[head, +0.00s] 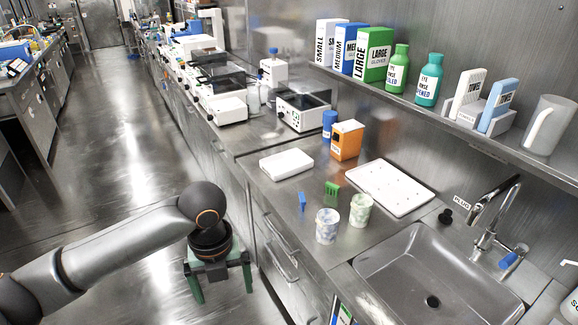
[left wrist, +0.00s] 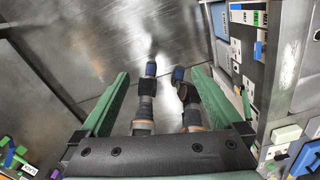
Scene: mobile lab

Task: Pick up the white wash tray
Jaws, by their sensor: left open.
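A small plain white tray (head: 286,164) lies flat on the steel counter, left of the orange box. A larger white tray (head: 391,188) with small marks on its surface lies to its right, behind the sink; no label shows which one is the wash tray. My left gripper (head: 220,284) hangs in front of the counter, over the floor, lower left of both trays and apart from them. Its green fingers are spread and empty, also in the left wrist view (left wrist: 158,76). Neither tray can be made out in that view. My right gripper is not in view.
Two patterned cups (head: 327,226) (head: 361,210), a blue piece (head: 302,201) and a green rack (head: 332,195) stand near the small tray. An orange box (head: 347,140) stands behind it. The sink (head: 437,279) is at right. Counter drawers have protruding handles (head: 281,264). The aisle floor (head: 125,150) is clear.

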